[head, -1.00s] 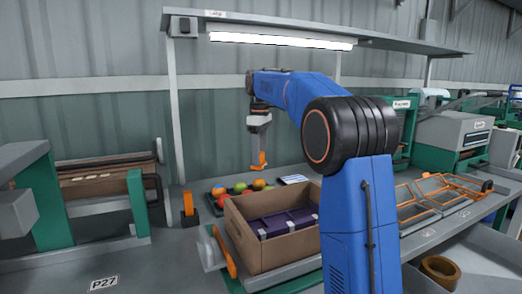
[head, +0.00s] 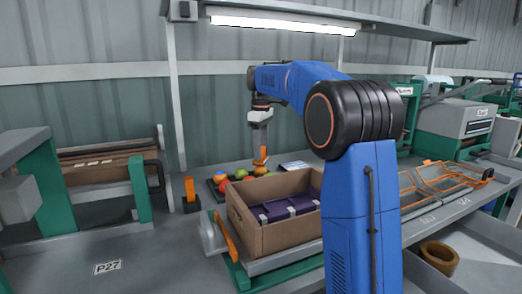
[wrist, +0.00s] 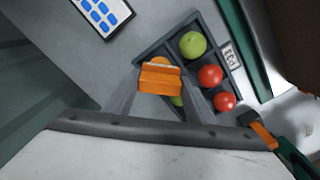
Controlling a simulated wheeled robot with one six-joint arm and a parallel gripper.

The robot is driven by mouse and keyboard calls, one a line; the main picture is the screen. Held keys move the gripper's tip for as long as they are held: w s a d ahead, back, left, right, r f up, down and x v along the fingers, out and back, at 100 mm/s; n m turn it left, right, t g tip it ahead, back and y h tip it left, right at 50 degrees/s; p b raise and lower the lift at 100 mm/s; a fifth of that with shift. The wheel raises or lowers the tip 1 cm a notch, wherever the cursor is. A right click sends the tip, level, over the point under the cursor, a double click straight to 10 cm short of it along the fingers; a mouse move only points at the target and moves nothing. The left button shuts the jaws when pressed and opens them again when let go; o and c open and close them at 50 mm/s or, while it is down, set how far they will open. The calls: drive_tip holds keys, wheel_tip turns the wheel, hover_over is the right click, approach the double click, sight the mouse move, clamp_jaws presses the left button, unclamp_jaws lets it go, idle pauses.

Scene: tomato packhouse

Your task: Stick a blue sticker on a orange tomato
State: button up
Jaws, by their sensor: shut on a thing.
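The black tray (wrist: 222,62) of tomatoes lies on the bench, behind the cardboard box in the head view. In the wrist view it holds a green tomato (wrist: 193,44), two red tomatoes (wrist: 210,75), and a partly hidden green one (wrist: 177,101). An orange tomato (wrist: 160,60) shows just beyond the orange piece. My gripper (head: 260,160) points down over the tray, shut on an orange block-shaped piece (wrist: 159,78). This piece hides most of the orange tomato; I cannot tell whether they touch. A white card with blue stickers (wrist: 103,13) lies beside the tray.
The cardboard box (head: 268,236) with purple crates inside stands in front of the tray. An orange upright holder (head: 190,190) stands left of the tray. Orange-framed racks (head: 435,180) lie to the right. A lamp shelf hangs above.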

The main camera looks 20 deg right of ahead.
drive_tip(key=shift+f, duration=0.6)
idle(1.7)
drive_tip(key=shift+r, duration=3.55)
drive_tip(key=shift+d, duration=0.1)
